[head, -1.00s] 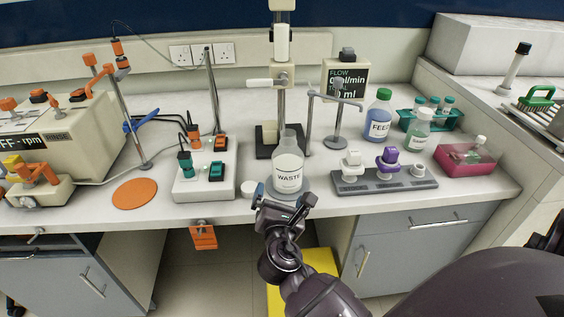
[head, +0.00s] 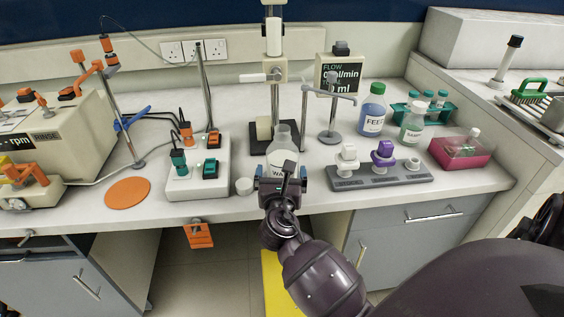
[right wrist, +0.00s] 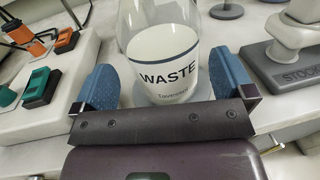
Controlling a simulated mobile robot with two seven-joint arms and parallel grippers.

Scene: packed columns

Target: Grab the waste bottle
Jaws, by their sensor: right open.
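The waste bottle (head: 283,146) is clear glass with a white label reading WASTE. It stands upright near the front edge of the bench, below the clamp stand. My right gripper (head: 281,178) is right in front of it and hides its lower part in the head view. In the right wrist view the bottle (right wrist: 165,50) stands between the two blue finger pads of my right gripper (right wrist: 166,88), which is open, with a gap showing on each side. My left gripper is not in view.
A white box with green and orange switches (head: 198,170) stands further left. A grey stock rack (head: 380,175) is close on the right. The feed bottle (head: 373,110) stands behind it.

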